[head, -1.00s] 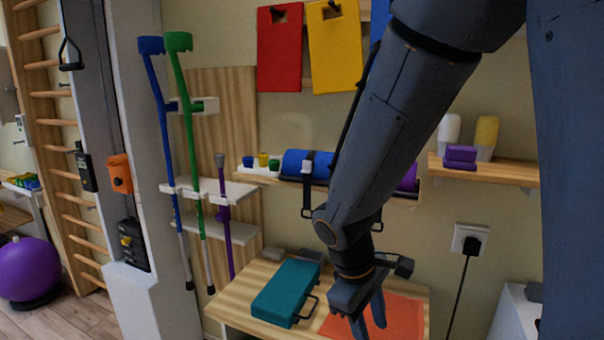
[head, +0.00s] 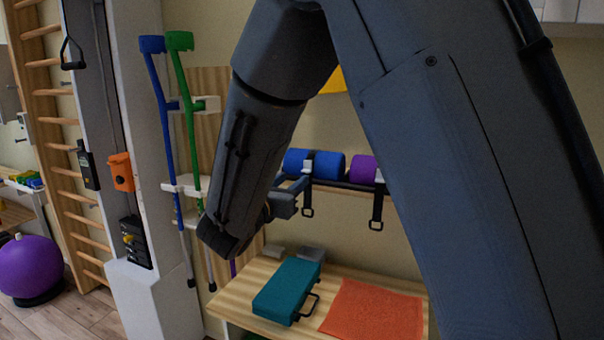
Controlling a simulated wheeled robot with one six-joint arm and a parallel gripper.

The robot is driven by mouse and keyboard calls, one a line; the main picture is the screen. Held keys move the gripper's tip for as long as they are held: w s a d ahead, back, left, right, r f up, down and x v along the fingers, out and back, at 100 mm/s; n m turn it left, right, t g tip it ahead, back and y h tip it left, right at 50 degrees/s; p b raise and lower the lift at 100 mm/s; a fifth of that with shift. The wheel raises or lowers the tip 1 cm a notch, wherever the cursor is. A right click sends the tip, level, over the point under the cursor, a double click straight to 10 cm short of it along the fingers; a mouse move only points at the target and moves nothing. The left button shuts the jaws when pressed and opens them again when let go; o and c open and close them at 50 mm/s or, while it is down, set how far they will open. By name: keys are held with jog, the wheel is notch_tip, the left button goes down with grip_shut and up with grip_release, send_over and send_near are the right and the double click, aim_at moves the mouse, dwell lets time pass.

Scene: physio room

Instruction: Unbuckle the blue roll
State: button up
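My gripper (head: 300,184) is at the front of the shelf, close to the strap and just below the buckle. From here I cannot tell whether it touches the strap. Its fingers are small and partly hidden, so their opening is unclear.
A purple roll (head: 362,170) with its own hanging strap (head: 377,208) lies to the right. Below, a wooden table (head: 240,295) carries a teal case (head: 288,288) and an orange towel (head: 373,311). Blue and green crutches (head: 181,42) stand left of my arm.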

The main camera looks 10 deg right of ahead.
aim_at(305, 170)
jog(key=shift+p+x, duration=1.15)
jog(key=shift+x, duration=2.35)
jog(key=shift+d, duration=0.1)
grip_shut()
